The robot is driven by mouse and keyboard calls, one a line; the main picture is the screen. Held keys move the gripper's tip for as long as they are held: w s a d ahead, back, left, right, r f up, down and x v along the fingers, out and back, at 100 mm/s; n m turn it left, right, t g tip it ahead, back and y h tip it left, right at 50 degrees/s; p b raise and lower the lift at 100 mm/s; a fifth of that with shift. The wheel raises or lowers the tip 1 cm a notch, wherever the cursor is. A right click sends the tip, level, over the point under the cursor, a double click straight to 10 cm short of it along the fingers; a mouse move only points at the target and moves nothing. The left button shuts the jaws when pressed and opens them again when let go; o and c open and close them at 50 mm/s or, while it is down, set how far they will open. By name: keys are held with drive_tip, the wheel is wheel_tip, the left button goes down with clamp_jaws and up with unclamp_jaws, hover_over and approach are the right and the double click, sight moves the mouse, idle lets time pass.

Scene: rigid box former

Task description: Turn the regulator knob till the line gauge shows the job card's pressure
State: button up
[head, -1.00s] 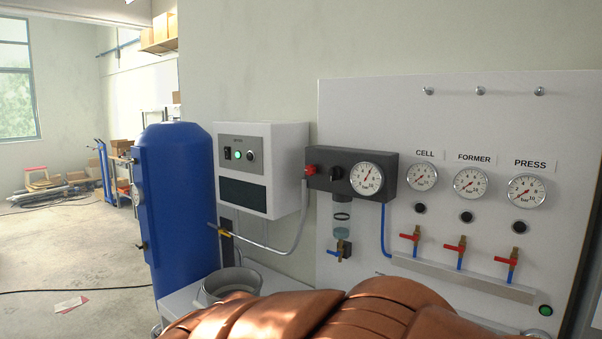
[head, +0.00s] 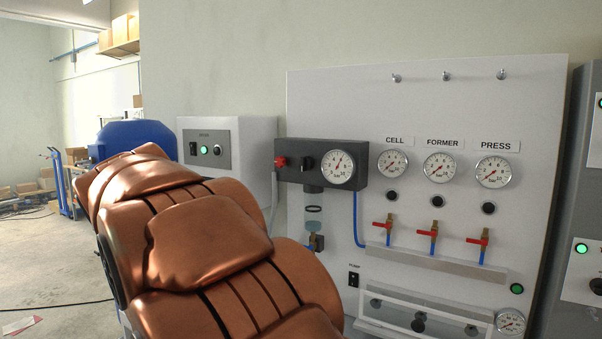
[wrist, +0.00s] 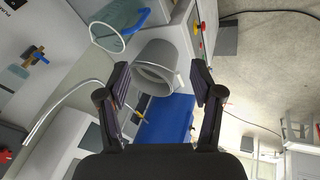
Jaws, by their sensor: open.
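The dark regulator block (head: 320,187) is fixed on the white wall panel. It carries a black knob (head: 307,162) and a red knob (head: 280,161) left of it. The round white gauge (head: 338,166) sits at its right end, its needle near the top, slightly right; the exact value is too small to read. I see no job card that I can make out. My gripper (wrist: 160,80) is open and empty in the wrist view, with a grey bucket (wrist: 157,62) beyond its fingers. The gripper is not visible in the head view, so its distance from the knobs cannot be told.
CELL (head: 393,163), FORMER (head: 440,167) and PRESS (head: 493,171) gauges sit right of the block, above red-handled valves (head: 428,235). A white control box (head: 228,150) is left. My copper-coloured arm fills the lower left foreground.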

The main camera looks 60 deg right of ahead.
sight(302, 163)
drive_tip(key=w+d+r+m+t+h+b, duration=0.1)
drive_tip(key=w+d+r+m+h+b, duration=0.25)
drive_tip(key=w+d+r, duration=0.4)
drive_tip(key=w+d+r+m+t+h+b, duration=0.1)
drive_tip(key=w+d+r+m+h+b, duration=0.25)
drive_tip(key=d+r, duration=0.75)
drive_tip(key=s+d+r+m+g+h+b, duration=0.2)
drive_tip(key=s+d+m+g+h+b, duration=0.3)
drive_tip(key=s+d+m, duration=0.6)
drive_tip(key=shift+w+d+n+t+h+p, duration=0.2)
drive_tip(key=shift+d+n, duration=0.35)
drive_tip(key=shift+d, duration=1.05)
drive_tip(key=shift+w+d+n+t+h+p, duration=0.1)
drive_tip(key=shift+d+n+t+h, duration=0.35)
drive_tip(key=shift+d, duration=1.2)
drive_tip(key=shift+w+d+n+t+y+p, duration=0.15)
drive_tip(key=shift+d+n, duration=0.55)
drive_tip(key=shift+d, duration=0.9)
drive_tip(key=shift+c, duration=0.3)
